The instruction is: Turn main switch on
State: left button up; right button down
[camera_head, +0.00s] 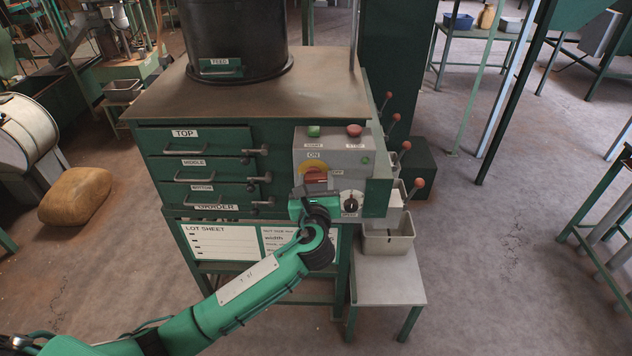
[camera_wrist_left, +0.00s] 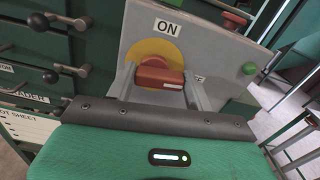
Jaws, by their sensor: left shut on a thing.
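The main switch is a red rotary handle (camera_head: 315,175) on a yellow disc, set in the grey control panel (camera_head: 372,186) of the green cabinet. In the left wrist view the red handle (camera_wrist_left: 160,73) lies crosswise below the ON label (camera_wrist_left: 167,27), with the OFF label partly hidden at its right. My left gripper (camera_head: 313,188) reaches the panel from below. Its two fingers (camera_wrist_left: 160,82) stand on either side of the red handle and are shut on it. My right gripper is not in view.
A green START button (camera_head: 314,131) and a red STOP button (camera_head: 354,130) sit above the switch. A black speed knob (camera_head: 351,204) is close to the gripper's right. Drawer handles (camera_head: 258,151) stick out at the left, and red-knobbed levers (camera_head: 419,183) at the right.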

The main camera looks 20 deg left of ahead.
pick_arm(q)
jog(key=n, duration=0.4)
jog(key=shift+a, duration=0.1)
jog(key=n+b, duration=0.1)
jog(key=n, duration=0.4)
jog(key=shift+a+b, duration=0.15)
jog(key=shift+b, duration=0.2)
jog(key=n+b, duration=0.1)
jog(key=n, duration=0.4)
jog(key=shift+s+a+b, duration=0.1)
jog(key=shift+a+b, duration=0.1)
jog(key=shift+b, duration=0.15)
jog(key=shift+n+b, duration=0.35)
jog(key=shift+n, duration=0.85)
jog(key=o, duration=1)
jog(key=shift+a, duration=0.1)
jog(key=shift+r, duration=0.1)
